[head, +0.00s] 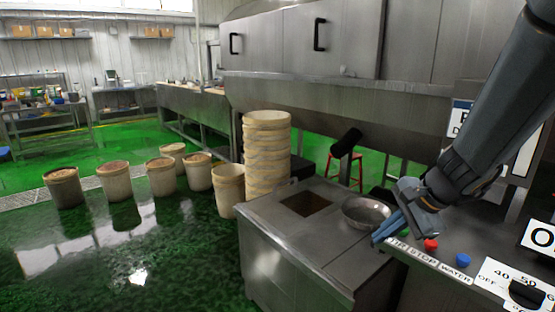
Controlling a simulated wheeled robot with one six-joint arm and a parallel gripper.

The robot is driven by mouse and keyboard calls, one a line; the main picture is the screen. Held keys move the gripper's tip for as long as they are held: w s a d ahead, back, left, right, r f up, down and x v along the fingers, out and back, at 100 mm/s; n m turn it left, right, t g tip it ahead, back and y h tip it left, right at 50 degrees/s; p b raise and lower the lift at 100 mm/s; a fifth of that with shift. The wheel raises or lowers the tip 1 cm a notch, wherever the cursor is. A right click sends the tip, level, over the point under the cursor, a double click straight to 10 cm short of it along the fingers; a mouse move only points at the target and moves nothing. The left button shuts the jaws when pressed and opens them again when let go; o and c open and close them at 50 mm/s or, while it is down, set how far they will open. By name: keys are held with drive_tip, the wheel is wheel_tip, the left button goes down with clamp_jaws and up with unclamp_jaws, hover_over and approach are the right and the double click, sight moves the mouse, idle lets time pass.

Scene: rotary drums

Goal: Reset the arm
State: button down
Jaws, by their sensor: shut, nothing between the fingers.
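My arm comes in from the upper right of the head view. My gripper (389,229) is at its lower end, angled down and to the left. Its blue-grey fingers look together, with nothing seen between them. It is above the front edge of the control panel, near the STOP label (423,256). A red button (430,245) and a blue button (463,260) show just right of the fingers. I cannot tell whether the fingers touch the panel.
A metal bowl (366,214) sits close behind the gripper on a steel counter (270,222) with a square opening. A tall stack of tubs (267,150) stands behind it. Several buckets (115,182) stand on the wet green floor at left. A black knob (526,292) is at the lower right.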

drive_tip(key=s+a+f+n+g+h, duration=0.2)
drive_tip(key=s+a+n, duration=0.1)
drive_tip(key=s+n, duration=0.4)
drive_tip(key=s+a+f+n+g+h, duration=0.1)
drive_tip(key=s+a+f+n+g, duration=0.1)
drive_tip(key=s+n, duration=0.6)
drive_tip(key=shift+a+f+n+h, duration=0.4)
drive_tip(key=shift+a+f, duration=0.3)
drive_tip(key=shift+a, duration=0.6)
